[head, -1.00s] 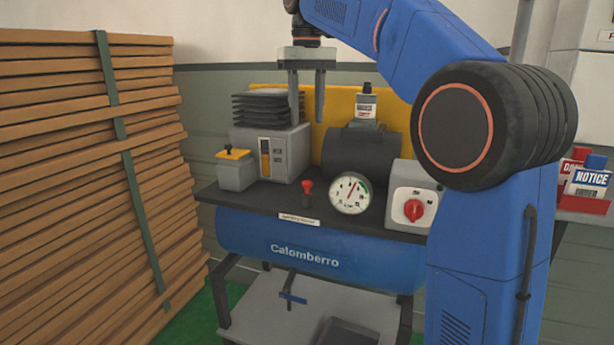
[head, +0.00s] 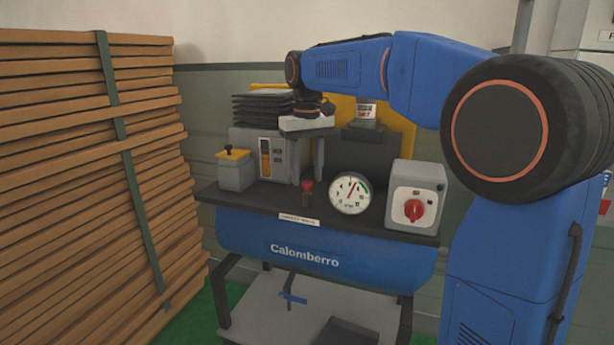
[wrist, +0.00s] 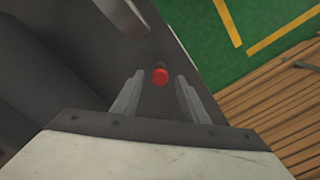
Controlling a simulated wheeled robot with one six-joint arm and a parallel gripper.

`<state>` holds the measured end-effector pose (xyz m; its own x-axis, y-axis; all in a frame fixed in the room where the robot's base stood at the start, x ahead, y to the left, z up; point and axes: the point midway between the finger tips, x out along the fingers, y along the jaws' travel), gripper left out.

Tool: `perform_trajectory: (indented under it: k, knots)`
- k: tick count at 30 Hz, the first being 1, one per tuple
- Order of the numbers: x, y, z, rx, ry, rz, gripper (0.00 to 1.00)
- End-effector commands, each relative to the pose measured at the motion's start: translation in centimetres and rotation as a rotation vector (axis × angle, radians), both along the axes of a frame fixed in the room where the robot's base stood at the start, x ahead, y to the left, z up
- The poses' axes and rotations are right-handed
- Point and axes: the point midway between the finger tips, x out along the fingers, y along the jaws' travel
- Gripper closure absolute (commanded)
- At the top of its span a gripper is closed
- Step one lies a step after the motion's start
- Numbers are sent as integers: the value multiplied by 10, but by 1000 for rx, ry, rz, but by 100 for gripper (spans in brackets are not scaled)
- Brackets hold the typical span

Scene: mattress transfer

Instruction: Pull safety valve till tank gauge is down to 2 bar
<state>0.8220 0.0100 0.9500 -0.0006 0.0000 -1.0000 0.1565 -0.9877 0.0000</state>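The safety valve (head: 307,188) has a red knob on a dark stem and stands upright on the compressor's dark top plate. In the wrist view the red knob (wrist: 160,76) shows beyond the fingertips, centred between them. My gripper (head: 308,176) points down just above the valve; its fingers are apart with nothing between them. The two separate fingers also show in the wrist view (wrist: 158,82). The round white tank gauge (head: 350,194) is right of the valve. Its red needle points up and slightly right; the exact reading is too small to tell.
A grey box with a red rotary switch (head: 415,204) stands right of the gauge. A grey box with a yellow lid (head: 236,170) and a finned unit (head: 262,110) stand left and behind. The blue tank (head: 330,250) is below. Stacked planks (head: 80,190) fill the left.

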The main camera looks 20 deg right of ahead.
Motion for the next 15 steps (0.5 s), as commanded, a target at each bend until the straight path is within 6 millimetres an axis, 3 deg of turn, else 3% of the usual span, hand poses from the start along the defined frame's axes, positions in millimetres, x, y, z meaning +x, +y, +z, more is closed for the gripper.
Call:
perform_trajectory:
  k: [13,14,15]
  knots:
    - [0,0,-11,0,0,0,60]
    - [0,0,-11,0,0,0,62]
    - [0,0,-11,0,0,0,72]
